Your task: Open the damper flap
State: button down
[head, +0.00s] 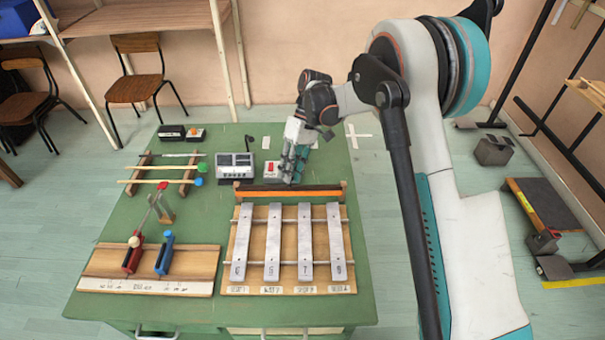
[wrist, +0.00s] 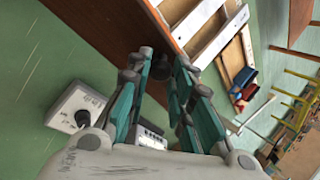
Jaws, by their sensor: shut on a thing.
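The damper flap (head: 320,187) is a long dark bar along the back of a xylophone-like board, with an orange strip (head: 290,194) at its front. In the wrist view the flap (wrist: 112,18) is a brown panel at the top. My gripper (head: 288,178) reaches down to the flap's back edge, left of its middle. In the wrist view its teal fingers (wrist: 168,68) close around a small dark knob (wrist: 160,66) at the flap's edge. The fingertips partly hide the knob. The flap's exact tilt is hard to tell.
Several numbered metal bars (head: 271,240) lie on the board in front. A grey meter box (head: 235,166) and a white box with a red top (head: 271,168) stand left of my gripper.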

jog(key=shift+w+g, duration=0.15)
jog(key=shift+g, duration=0.15)
jog(key=c, duration=1.4)
grip_release()
jog(key=v, duration=1.2)
